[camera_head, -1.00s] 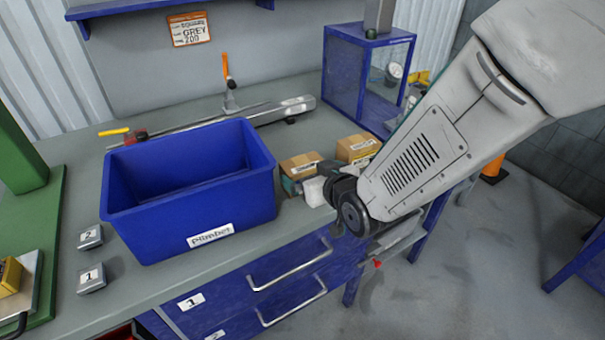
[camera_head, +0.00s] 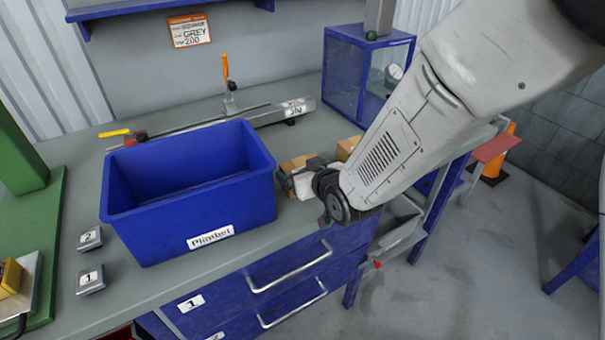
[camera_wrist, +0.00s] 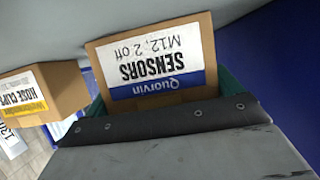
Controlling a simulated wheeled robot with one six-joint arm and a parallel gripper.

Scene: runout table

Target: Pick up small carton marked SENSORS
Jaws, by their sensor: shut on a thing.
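The small carton marked SENSORS (camera_wrist: 152,66) is brown with a white and blue label, upside down in the wrist view. In the head view it is the left brown carton (camera_head: 294,163), right of the blue bin and partly hidden by my gripper (camera_head: 300,181). My gripper is shut on it; green finger parts show at its sides in the wrist view (camera_wrist: 165,100). I cannot tell whether the carton is clear of the bench. A dark bar of the gripper hides its near lower part.
A HOSE CLIPS carton (camera_wrist: 48,93) stands close beside, mostly behind my arm in the head view (camera_head: 346,148). The blue Plimbet bin (camera_head: 190,226) is just left. A blue-framed cabinet (camera_head: 345,76) stands behind.

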